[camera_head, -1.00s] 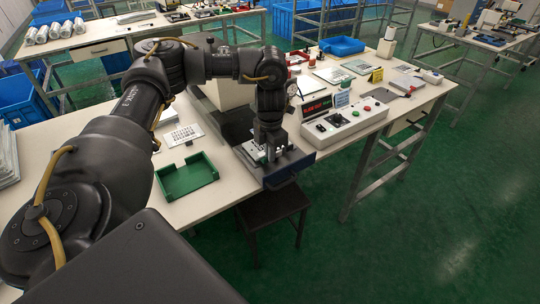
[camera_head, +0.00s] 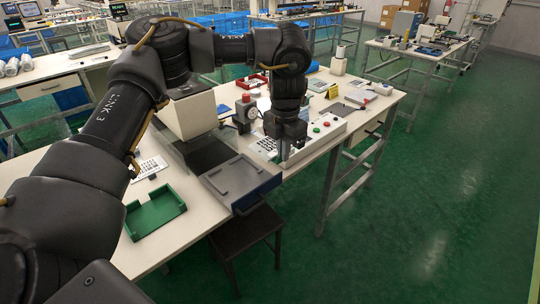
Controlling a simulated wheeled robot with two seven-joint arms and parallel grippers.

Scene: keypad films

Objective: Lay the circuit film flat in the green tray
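The green tray (camera_head: 153,214) lies on the near left of the white worktable, open and empty. My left gripper (camera_head: 284,152) points down over the table, right of the tray and beyond the grey fixture. A pale, dark-patterned sheet, which looks like the circuit film (camera_head: 265,146), shows at its fingertips. The gripper appears shut on it, raised above the table; the fingertips are small and partly merge with the control box behind. The grey fixture (camera_head: 238,180) with its dark blue front stands at the table edge with a bare top. My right gripper is not in view.
A white sheet with a dark grid (camera_head: 150,167) lies behind the tray. The control box (camera_head: 320,131) with red and green buttons stands beyond my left gripper. A dark stool (camera_head: 246,231) stands below the table edge. Between tray and fixture the tabletop is bare.

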